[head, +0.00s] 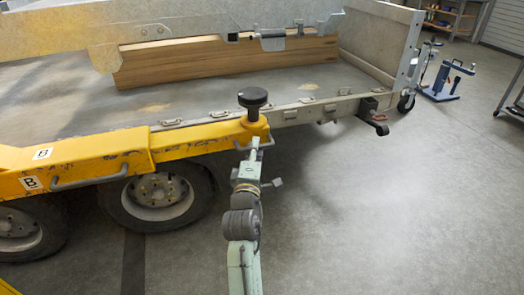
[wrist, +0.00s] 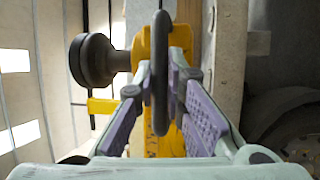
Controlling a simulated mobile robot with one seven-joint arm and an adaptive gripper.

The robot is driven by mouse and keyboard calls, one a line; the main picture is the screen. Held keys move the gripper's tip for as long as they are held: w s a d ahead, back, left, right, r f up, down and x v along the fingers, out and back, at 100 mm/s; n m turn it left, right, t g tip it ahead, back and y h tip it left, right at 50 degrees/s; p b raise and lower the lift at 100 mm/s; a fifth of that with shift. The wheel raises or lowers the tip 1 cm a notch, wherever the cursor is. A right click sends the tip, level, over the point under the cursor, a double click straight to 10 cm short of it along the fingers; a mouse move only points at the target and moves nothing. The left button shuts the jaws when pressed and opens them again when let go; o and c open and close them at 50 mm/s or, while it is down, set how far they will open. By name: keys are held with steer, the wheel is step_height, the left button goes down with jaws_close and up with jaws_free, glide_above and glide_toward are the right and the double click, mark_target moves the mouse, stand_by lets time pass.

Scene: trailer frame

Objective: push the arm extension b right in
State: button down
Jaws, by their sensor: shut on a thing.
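The yellow arm extension b (head: 195,134) lies along the trailer's side and shows out of a wider yellow sleeve (head: 100,160) marked with B labels. A black round knob (head: 252,98) stands on its right end; the knob also shows in the wrist view (wrist: 92,60). My gripper (head: 252,146) is at that end, just below the knob. In the wrist view, my gripper's purple-padded fingers (wrist: 163,80) are shut on a dark grey bar handle (wrist: 160,40) in front of the yellow metal (wrist: 165,146). The exact finger contact is partly hidden.
The trailer wheels (head: 158,195) are below the sleeve. A wooden beam (head: 220,62) lies on the trailer bed. A dark hook-like bracket (head: 374,117) sticks out further right. A blue stand (head: 445,82) is at the upper right. The floor (head: 400,210) to the right is clear.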

steer(key=b, duration=0.5)
glide_toward(179, 150)
steer(key=shift+y, duration=0.3)
steer(key=w, duration=0.5)
steer(key=shift+d+r, duration=0.1)
steer(key=shift+r, duration=0.3)
steer(key=c, duration=1.9)
jaws_free()
steer(key=shift+o, duration=1.2)
steer(key=shift+w+d, duration=0.1)
steer(key=shift+d, duration=0.05)
steer(key=s+f, duration=0.2)
steer(key=s, duration=1)
steer(key=shift+a, duration=0.5)
steer(key=shift+w, duration=0.1)
